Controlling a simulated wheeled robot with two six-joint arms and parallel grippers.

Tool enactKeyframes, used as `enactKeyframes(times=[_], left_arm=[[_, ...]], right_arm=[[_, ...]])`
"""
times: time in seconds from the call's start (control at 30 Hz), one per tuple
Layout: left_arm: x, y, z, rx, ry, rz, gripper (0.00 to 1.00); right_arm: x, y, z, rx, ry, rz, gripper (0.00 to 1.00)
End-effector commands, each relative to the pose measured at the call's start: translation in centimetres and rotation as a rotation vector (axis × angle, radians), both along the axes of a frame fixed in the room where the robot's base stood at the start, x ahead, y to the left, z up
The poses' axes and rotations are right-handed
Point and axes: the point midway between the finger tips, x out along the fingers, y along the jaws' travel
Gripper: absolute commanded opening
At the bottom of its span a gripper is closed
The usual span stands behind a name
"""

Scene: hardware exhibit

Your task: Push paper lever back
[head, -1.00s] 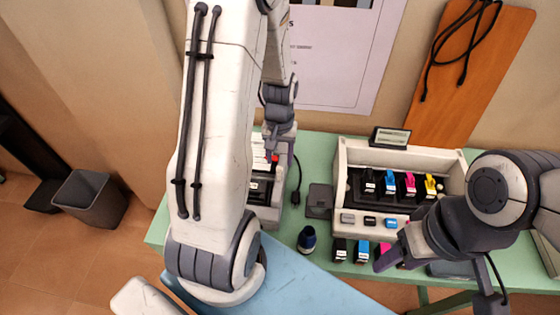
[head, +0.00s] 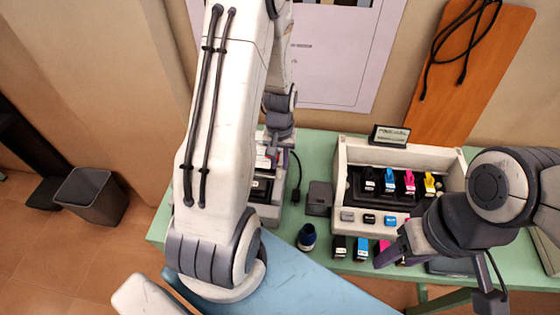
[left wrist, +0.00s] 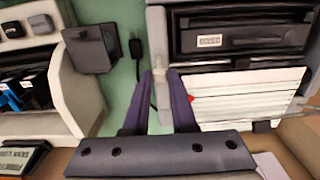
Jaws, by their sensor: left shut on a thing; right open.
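The grey and black printer (head: 268,212) stands on the green table, partly hidden behind my left arm in the head view. In the left wrist view the printer (left wrist: 155,35) shows its side wall, a black front and white paper (left wrist: 240,97). My left gripper (head: 277,150) is over its rear part. In the left wrist view its fingers (left wrist: 160,78) are closed around a small pale piece at the wall's edge, seemingly the paper lever (left wrist: 158,74). A small red bit (left wrist: 190,98) shows beside the right finger. My right gripper (head: 394,261) is open and empty over the table's front right.
A white ink station (head: 345,160) with coloured cartridges stands right of the printer, with a small display (head: 390,135) behind it. A dark square block (head: 319,198) and a dark bottle (head: 307,237) are between them. A wall stands behind the table.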

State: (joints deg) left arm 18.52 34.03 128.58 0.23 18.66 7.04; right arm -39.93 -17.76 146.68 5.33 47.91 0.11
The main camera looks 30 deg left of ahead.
Motion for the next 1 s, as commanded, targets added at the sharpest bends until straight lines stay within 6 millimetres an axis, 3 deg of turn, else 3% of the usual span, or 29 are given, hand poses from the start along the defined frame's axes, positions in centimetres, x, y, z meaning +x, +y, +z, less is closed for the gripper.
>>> enactKeyframes(times=[0.1,0.3,0.6,1.0], left_arm=[[0.7,0.4,0.4,-0.030,0.063,0.002,0.00],[1.8,0.9,-0.2,-0.097,0.199,0.001,0.00],[2.9,1.4,-0.9,-0.173,0.354,0.001,0.00],[3.1,1.4,-0.9,-0.185,0.377,0.000,0.00]], right_arm=[[0.0,0.0,1.6,0.000,0.000,-0.001,0.55],[0.0,0.0,2.8,0.000,0.000,0.000,0.55],[0.0,0.0,2.9,0.000,0.000,0.001,0.55],[0.0,0.0,2.8,0.000,0.000,0.001,0.55]])
